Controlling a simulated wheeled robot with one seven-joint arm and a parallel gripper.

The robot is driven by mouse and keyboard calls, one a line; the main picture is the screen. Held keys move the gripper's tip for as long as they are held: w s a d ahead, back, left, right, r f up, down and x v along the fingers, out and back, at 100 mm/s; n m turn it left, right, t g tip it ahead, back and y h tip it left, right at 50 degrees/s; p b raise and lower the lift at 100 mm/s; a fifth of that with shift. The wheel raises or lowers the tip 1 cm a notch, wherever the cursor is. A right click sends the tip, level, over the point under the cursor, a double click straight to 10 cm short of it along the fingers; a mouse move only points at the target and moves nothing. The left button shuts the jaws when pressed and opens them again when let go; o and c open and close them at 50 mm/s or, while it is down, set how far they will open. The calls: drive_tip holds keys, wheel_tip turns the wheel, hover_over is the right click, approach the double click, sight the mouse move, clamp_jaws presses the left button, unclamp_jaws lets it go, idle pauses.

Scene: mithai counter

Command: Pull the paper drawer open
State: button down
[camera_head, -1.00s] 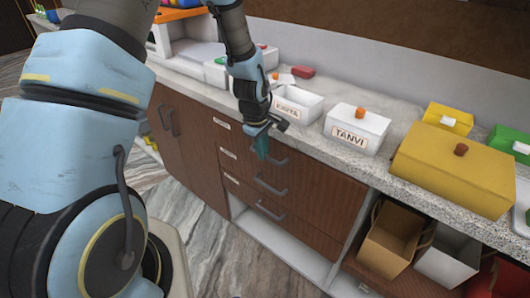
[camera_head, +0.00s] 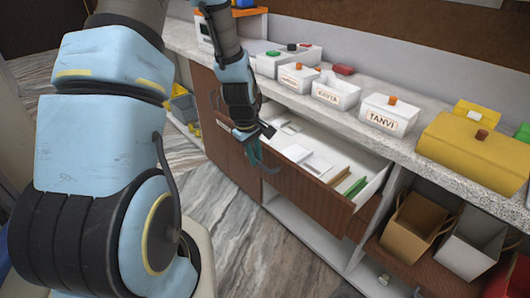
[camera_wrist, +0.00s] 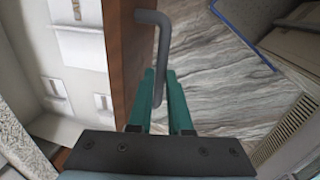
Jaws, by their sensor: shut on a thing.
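The drawer stands pulled out from the counter, its brown wooden front (camera_head: 315,195) well clear of the cabinet. Its pale interior shows stacks of white paper (camera_head: 297,152), tan cards and a green item. My gripper (camera_head: 252,150) is at the drawer's front, toward the left. In the wrist view, my teal fingers (camera_wrist: 160,100) are shut on the grey bar handle (camera_wrist: 163,45), which passes between them. The drawer's front panel (camera_wrist: 118,60) shows edge-on left of the handle, with white items (camera_wrist: 78,35) inside the drawer beyond it. The drawer's label is not readable.
The countertop (camera_head: 350,122) above holds several white boxes, one marked TANVI (camera_head: 388,117), and a yellow box (camera_head: 470,148). An open shelf at lower right holds a brown bag (camera_head: 408,222) and a white one. The marbled floor (camera_head: 225,225) before the drawer is clear.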

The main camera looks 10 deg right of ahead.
drive_tip(key=shift+s+a, duration=0.35)
drive_tip(key=shift+a, duration=0.35)
drive_tip(key=c, duration=0.8)
unclamp_jaws()
drive_tip(key=shift+c, duration=0.2)
wheel_tip(320, 180, up, 11)
drive_tip(key=s+a+b, duration=0.1)
drive_tip(key=shift+a+f+b, duration=0.2)
drive_tip(key=shift+a+b, duration=0.15)
drive_tip(key=s+a+r+m+y, duration=0.1)
drive_tip(key=s+a+r+m, duration=0.1)
drive_tip(key=a, duration=0.5)
drive_tip(key=s+a+r+m, duration=0.2)
drive_tip(key=s+a+m, duration=0.3)
drive_tip(key=a, duration=0.3)
drive_tip(key=shift+t+y, duration=0.3)
drive_tip(key=shift+y, duration=0.1)
